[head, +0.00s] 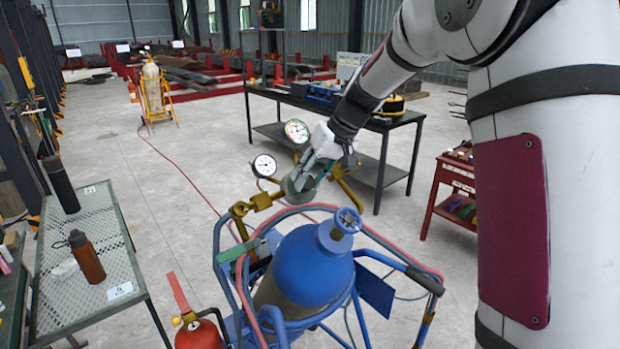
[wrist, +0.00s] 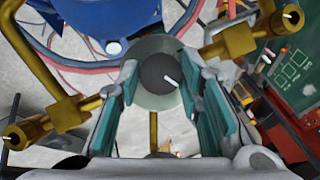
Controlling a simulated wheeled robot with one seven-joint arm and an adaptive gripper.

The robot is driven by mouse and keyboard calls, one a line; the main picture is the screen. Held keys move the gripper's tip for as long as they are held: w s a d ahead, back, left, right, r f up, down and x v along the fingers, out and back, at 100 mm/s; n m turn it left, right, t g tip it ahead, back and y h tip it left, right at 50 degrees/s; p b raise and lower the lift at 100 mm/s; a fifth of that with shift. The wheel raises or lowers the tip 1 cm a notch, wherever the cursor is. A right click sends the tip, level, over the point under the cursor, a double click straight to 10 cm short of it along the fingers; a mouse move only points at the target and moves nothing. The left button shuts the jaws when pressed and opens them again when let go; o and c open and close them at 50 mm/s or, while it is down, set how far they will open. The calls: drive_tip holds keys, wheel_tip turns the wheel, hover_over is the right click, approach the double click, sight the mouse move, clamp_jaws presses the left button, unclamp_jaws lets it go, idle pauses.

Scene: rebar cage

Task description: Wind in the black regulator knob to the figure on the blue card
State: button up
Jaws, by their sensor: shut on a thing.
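The regulator knob (wrist: 157,74) is a round dark disc with a white pointer line and a paler grey rim. In the wrist view it sits between the teal finger pads of my gripper (wrist: 160,90), which is shut on it. In the head view my gripper (head: 308,178) reaches down to the brass regulator (head: 262,201) above the blue cylinder (head: 312,265), and the fingers hide much of the knob. Two white dial gauges, one lower left (head: 264,166) and one upper (head: 297,131), stand beside my gripper; their readings are too small to read. I cannot make out a figure on any blue card.
A blue cart frame (head: 218,262) with a red hose surrounds the cylinder. A red extinguisher (head: 200,333) stands at its left. A mesh table (head: 60,265) at left bears bottles and a small white card (head: 120,291). A dark workbench (head: 405,120) and red tool cart (head: 447,190) stand behind.

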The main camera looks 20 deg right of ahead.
drive_tip(key=m+y, duration=0.2)
drive_tip(key=m, duration=0.1)
drive_tip(key=shift+d+b, duration=0.15)
drive_tip(key=shift+b, duration=0.15)
drive_tip(key=shift+f+m+t+y, duration=0.1)
drive_tip(key=shift+m+t+y, duration=0.25)
drive_tip(key=shift+m, duration=0.75)
drive_tip(key=shift+m+t+y, duration=0.25)
drive_tip(key=shift+m+y, duration=0.2)
drive_tip(key=shift+m, duration=0.65)
drive_tip(key=o, duration=1.2)
drive_tip(key=shift+c, duration=0.2)
drive_tip(key=v, duration=1.2)
drive_tip(key=shift+f, duration=0.1)
